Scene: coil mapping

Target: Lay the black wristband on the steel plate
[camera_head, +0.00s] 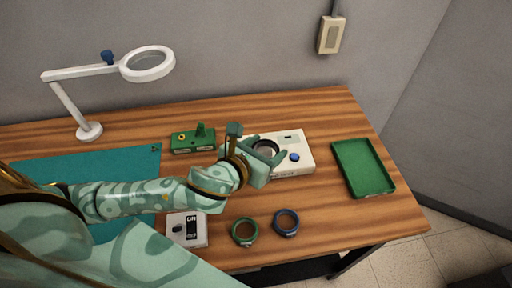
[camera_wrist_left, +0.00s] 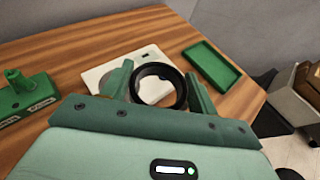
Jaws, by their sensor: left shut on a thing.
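My left gripper (camera_head: 268,149) is shut on the black wristband (camera_head: 266,141), a ring held between its two fingers. The wristband also shows in the left wrist view (camera_wrist_left: 182,92), with its open middle facing the camera. It appears over the white box (camera_head: 302,165), which has a blue knob (camera_head: 294,157) and a small dark window. The white box also shows in the left wrist view (camera_wrist_left: 98,76). Whether the wristband touches it is hard to tell. I cannot make out a separate steel plate; the band and gripper cover part of the box top. My right gripper is not in view.
A green ring (camera_head: 244,232) and a dark blue ring (camera_head: 286,222) lie near the front edge. A green tray (camera_head: 362,168) is at right. A green block (camera_head: 194,141), a small white device (camera_head: 187,229), a teal mat (camera_head: 130,162) and a magnifier lamp (camera_head: 89,131) are at left.

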